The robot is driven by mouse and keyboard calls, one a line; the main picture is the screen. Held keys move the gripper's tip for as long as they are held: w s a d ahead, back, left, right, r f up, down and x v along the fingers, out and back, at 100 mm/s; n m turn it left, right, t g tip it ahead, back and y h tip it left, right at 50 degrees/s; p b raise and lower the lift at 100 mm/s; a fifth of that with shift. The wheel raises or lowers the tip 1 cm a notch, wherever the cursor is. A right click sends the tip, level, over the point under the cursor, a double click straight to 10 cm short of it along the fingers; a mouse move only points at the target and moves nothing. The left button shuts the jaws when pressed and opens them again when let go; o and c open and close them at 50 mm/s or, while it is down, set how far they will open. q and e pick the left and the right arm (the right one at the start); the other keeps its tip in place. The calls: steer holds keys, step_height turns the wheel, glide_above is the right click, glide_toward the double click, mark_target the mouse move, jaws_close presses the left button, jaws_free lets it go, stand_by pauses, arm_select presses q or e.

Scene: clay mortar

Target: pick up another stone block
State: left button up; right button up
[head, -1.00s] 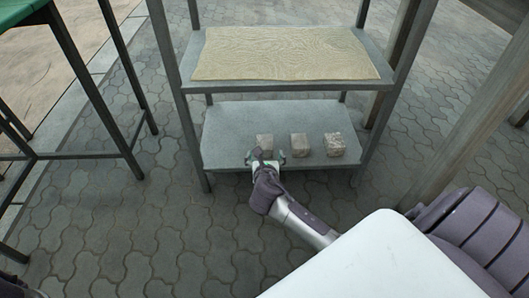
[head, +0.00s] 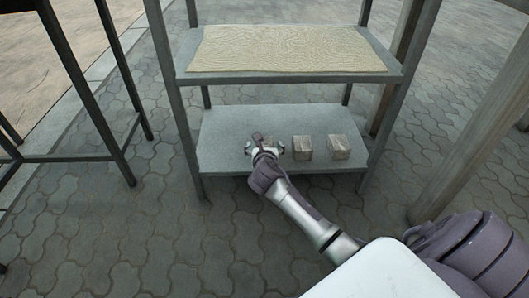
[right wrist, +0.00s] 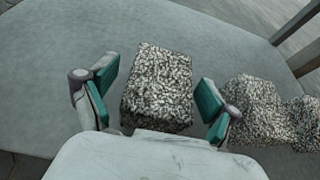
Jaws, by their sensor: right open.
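Three stone blocks sit in a row on the lower shelf (head: 222,128). The left block (right wrist: 158,88) lies between the open fingers of my right gripper (right wrist: 155,100), with a gap on each side. In the head view my right gripper (head: 264,147) mostly hides that block. The middle block (head: 303,148) and the right block (head: 339,147) stand to its right. They also show at the right of the right wrist view, the middle one (right wrist: 252,108) nearer and the far one (right wrist: 306,122) cut by the edge. My left gripper is not in view.
The upper shelf (head: 390,72) with a pale textured mat (head: 285,48) lies above the blocks. Metal posts (head: 172,110) frame the rack. A dark table frame (head: 75,158) stands at the left and a wooden post (head: 475,130) at the right. The lower shelf's left part is bare.

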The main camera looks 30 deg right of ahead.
steer(key=c, duration=1.5)
steer(key=shift+r, duration=0.1)
steer(key=shift+c, duration=0.7)
